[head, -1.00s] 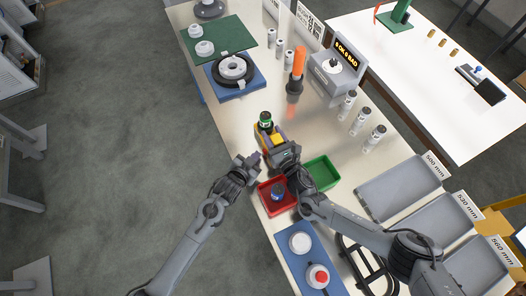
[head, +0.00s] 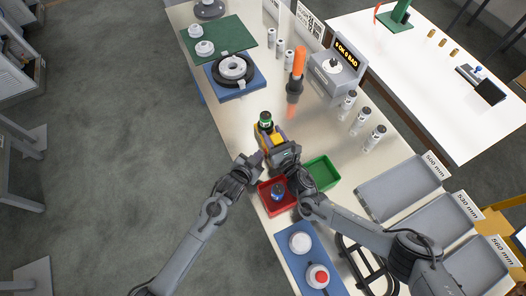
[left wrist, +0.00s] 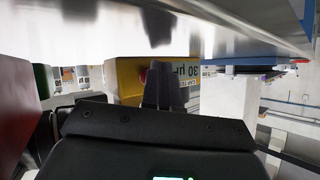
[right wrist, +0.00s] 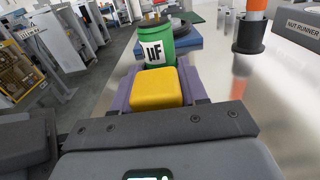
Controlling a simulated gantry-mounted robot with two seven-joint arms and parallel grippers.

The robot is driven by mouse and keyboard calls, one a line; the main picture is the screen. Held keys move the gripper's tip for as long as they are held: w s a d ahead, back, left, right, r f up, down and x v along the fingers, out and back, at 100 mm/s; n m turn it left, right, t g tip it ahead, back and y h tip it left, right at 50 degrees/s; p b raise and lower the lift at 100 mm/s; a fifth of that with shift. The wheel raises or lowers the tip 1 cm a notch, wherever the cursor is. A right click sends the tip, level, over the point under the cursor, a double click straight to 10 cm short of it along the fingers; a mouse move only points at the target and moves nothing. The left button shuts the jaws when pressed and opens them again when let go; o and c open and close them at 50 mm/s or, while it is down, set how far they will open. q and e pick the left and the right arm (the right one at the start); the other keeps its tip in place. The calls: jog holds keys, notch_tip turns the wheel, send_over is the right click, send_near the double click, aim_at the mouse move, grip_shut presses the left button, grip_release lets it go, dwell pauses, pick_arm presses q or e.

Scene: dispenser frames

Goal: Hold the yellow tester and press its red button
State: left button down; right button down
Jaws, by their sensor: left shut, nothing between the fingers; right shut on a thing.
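The yellow tester (head: 264,141) stands at the table's near edge with a green can (head: 265,120) at its far end. It also shows in the left wrist view (left wrist: 126,75) with upside-down lettering, and its yellow top shows in the right wrist view (right wrist: 156,88). My right gripper (head: 277,143) is shut on the tester, its fingers along both sides. My left gripper (head: 258,157) is shut and empty, close beside the tester. In the left wrist view its fingertips (left wrist: 165,85) overlap the tester's face.
A red bin (head: 265,199) holding a dark blue item and a green bin (head: 331,180) stand near the grippers. An orange-handled tool (head: 298,62) stands farther back. A blue mat (head: 295,262) with two round white items lies at the front.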

pick_arm(q)
jog(key=shift+a, duration=0.1)
jog(key=shift+s+a, duration=0.45)
jog(key=shift+a, duration=0.2)
jog(key=shift+a, duration=0.1)
jog(key=shift+s+a, duration=0.4)
jog(key=shift+a, duration=0.3)
jog(key=shift+s+a, duration=0.4)
jog(key=shift+a, duration=0.3)
jog(key=shift+s+a, duration=0.4)
jog(key=shift+a, duration=0.3)
pick_arm(e)
jog(key=c, duration=0.5)
grip_release()
